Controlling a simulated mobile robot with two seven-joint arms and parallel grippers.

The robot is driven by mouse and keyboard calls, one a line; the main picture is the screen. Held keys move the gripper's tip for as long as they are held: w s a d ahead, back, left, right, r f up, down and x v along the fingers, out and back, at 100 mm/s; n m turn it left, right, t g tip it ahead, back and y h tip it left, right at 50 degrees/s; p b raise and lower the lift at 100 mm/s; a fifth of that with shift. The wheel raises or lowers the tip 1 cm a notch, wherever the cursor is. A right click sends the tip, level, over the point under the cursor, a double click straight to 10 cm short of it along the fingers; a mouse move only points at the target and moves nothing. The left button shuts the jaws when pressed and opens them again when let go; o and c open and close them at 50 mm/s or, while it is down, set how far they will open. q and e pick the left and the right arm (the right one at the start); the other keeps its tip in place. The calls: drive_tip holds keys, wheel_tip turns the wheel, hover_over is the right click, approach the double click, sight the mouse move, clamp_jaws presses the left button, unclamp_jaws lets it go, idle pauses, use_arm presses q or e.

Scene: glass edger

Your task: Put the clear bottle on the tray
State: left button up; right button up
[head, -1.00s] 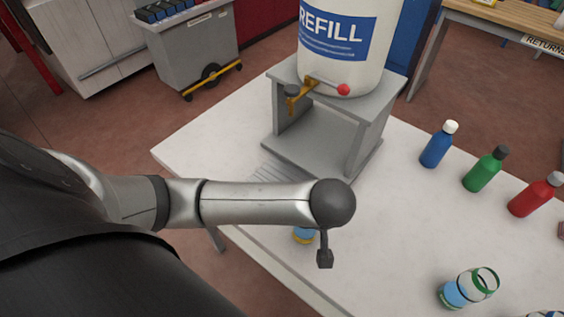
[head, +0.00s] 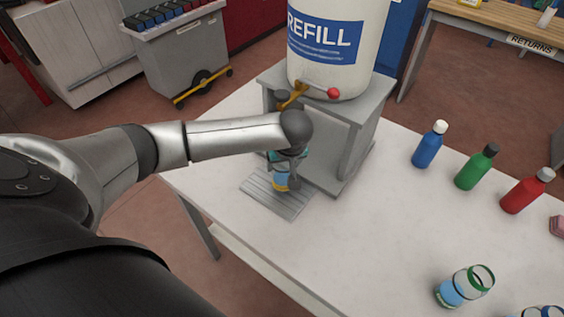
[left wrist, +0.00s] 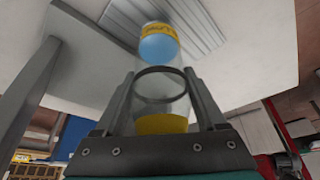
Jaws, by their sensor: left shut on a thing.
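The clear bottle (head: 280,182), with a yellow band and a blue patch, is partly hidden behind my left gripper (head: 290,170) in the head view. In the left wrist view the see-through bottle (left wrist: 158,48) lies between the two fingers of my left gripper (left wrist: 160,88), which is shut on it. The tray (head: 265,193) is a grey ridged plate on the table in front of the dispenser stand. The bottle is over or at the tray's back part; I cannot tell whether it touches. The ridged tray (left wrist: 200,18) also shows beyond the bottle. My right gripper is not in view.
A white REFILL container (head: 335,65) with a brass tap (head: 297,92) stands on a grey stand (head: 350,150) close behind my gripper. Blue (head: 429,146), green (head: 476,168) and red bottles (head: 526,192) stand at right. The middle table is clear.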

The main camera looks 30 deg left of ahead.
use_arm(q)
drive_tip(key=shift+w+a+f, duration=0.5)
drive_tip(key=shift+w+a, duration=0.05)
drive_tip(key=shift+w, duration=0.05)
drive_tip(key=shift+f, duration=0.25)
drive_tip(key=shift+f, duration=0.15)
drive_tip(key=o, duration=1.4)
drive_tip(key=p+v, duration=0.1)
drive_tip(key=v, duration=1.1)
drive_tip(key=shift+p, duration=0.4)
